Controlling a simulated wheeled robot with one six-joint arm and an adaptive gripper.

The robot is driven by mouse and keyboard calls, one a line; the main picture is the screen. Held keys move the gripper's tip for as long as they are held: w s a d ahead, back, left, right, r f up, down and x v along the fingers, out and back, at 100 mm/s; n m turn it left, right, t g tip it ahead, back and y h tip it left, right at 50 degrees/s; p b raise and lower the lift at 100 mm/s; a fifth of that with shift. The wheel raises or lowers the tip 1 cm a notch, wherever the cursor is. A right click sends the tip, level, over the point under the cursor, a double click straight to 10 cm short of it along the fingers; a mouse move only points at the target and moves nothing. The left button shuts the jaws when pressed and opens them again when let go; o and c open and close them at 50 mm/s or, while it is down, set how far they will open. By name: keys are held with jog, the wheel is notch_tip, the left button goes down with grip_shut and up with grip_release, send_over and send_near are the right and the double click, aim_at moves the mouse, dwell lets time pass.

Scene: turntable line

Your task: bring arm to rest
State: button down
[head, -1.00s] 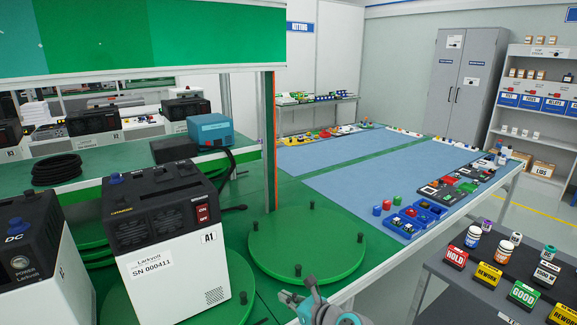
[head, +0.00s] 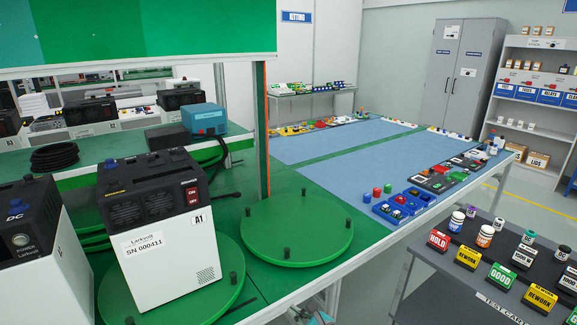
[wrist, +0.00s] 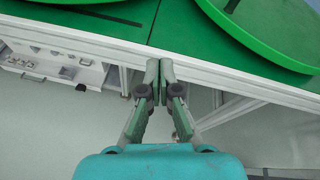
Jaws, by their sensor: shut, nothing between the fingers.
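My gripper (wrist: 159,82) shows in the wrist view with its two fingers together and nothing between them. In that view it is over the table's white front rail (wrist: 110,45), with grey floor below. In the head view only a small bit of my arm shows at the bottom edge, so the gripper is mostly hidden there.
A green turntable (head: 297,232) stands empty with several pegs. A unit marked A1 (head: 165,265) stands on another turntable at left. Blue mats (head: 350,178) and a blue parts tray (head: 390,214) lie beyond. A dark cart with signs (head: 440,265) stands at right.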

jog(key=s+d+f+n+t+h, duration=0.1)
jog(key=s+d+f+n+h, duration=0.2)
jog(key=s, duration=0.7)
jog(key=s+d+f+n+h, duration=0.1)
jog(key=s+d+f+n, duration=0.35)
jog(key=s, duration=0.45)
jog(key=s+d+f+n+t+h, duration=0.1)
jog(key=s+d+f+n+h, duration=0.2)
jog(key=s, duration=0.7)
jog(key=s+d+r+n+t+h, duration=0.1)
jog(key=s+d+r+n, duration=0.2)
jog(key=s+r+n, duration=0.4)
jog(key=s+d+r+n+h, duration=0.1)
jog(key=s+r+n, duration=0.7)
jog(key=s, duration=0.9)
jog(key=shift+s+d+r+t, duration=0.15)
jog(key=shift+d+r+t, duration=0.25)
jog(key=shift+d+r, duration=0.5)
